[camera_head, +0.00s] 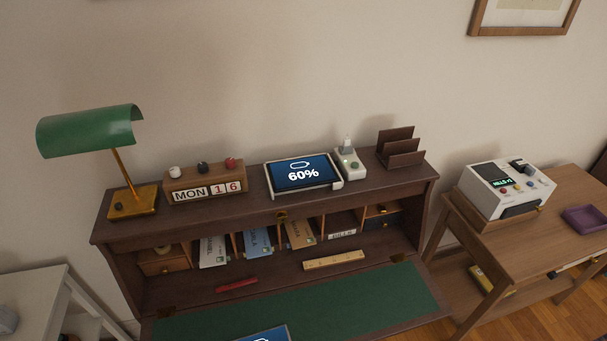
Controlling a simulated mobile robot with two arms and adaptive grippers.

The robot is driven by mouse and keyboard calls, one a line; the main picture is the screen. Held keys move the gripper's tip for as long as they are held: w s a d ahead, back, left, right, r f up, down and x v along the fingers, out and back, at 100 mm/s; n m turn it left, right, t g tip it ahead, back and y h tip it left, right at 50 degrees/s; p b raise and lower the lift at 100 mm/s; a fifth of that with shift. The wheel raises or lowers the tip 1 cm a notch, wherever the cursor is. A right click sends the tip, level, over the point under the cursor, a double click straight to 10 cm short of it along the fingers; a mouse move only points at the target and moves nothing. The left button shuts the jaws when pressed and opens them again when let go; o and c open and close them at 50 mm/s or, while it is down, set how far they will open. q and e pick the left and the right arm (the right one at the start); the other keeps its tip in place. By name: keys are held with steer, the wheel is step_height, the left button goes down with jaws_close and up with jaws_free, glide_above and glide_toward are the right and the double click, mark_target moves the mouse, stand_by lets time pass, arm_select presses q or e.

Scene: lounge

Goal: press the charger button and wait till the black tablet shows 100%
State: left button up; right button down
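A tablet (302,176) lies on top of the desk, tilted toward me, with a pale border around its dark blue screen. Its screen shows a battery sign and 60%. Beside it on the right stands a small white charger unit (349,165) with a small green spot on its top and a grey plug-like piece at its back. A second lit blue screen (262,335) lies on the green desk leaf, cut off by the bottom edge, so its reading is hidden. I cannot tell from the colour of the rims which tablet is black. Neither of my grippers is in view.
The dark desk (225,212) also carries a green lamp (92,130), a calendar block (205,184) and a letter rack (401,148). A ruler (333,261) and red pen (237,285) lie below. A white device (505,187) stands on the right table.

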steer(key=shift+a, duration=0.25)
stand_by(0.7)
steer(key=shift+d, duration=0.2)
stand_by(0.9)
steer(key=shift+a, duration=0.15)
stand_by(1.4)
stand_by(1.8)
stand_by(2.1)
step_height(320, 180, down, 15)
steer(key=b, duration=1.4)
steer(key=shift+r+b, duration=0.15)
steer(key=shift+b, duration=0.25)
